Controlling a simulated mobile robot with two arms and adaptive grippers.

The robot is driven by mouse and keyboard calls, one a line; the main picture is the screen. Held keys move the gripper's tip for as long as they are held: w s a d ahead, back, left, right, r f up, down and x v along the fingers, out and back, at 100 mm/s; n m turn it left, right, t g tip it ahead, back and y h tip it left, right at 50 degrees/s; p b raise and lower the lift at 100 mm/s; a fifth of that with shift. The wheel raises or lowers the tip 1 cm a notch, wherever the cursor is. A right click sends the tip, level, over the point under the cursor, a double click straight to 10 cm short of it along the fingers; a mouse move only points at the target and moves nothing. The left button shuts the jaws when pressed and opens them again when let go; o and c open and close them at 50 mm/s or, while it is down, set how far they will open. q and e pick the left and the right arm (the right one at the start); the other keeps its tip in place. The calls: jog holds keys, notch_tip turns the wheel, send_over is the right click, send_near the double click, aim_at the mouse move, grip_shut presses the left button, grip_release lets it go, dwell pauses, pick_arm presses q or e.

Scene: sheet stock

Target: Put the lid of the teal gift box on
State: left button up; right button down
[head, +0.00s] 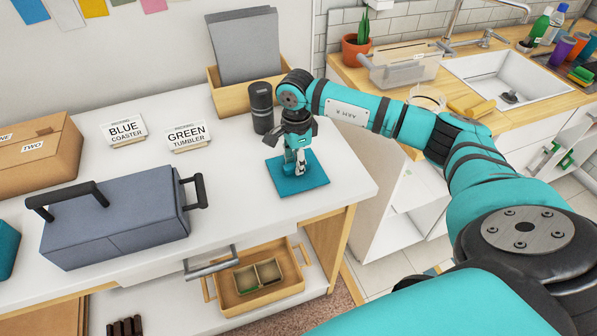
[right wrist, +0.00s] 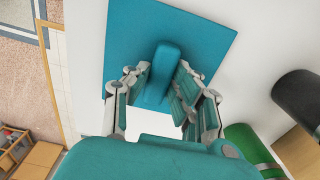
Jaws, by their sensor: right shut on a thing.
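A flat teal square lid (head: 307,182) with a raised bar handle is at the right part of the white table, by its front edge. The lid also shows in the right wrist view (right wrist: 205,40), its handle (right wrist: 163,70) standing between my fingers. My right gripper (head: 297,165) points down from above and is shut on this handle. I cannot tell whether the lid touches the table. A teal thing (head: 6,250), perhaps the gift box, is cut off by the left edge of the head view. My left gripper is not in view.
A grey toolbox-like case (head: 120,225) with black handles stands between the lid and the teal thing. A dark cylinder (head: 262,108) stands behind the lid. Two label cards (head: 125,131) and a cardboard box (head: 35,160) are farther left.

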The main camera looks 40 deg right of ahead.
jog(key=shift+r+p, duration=1.05)
jog(key=shift+r, duration=0.95)
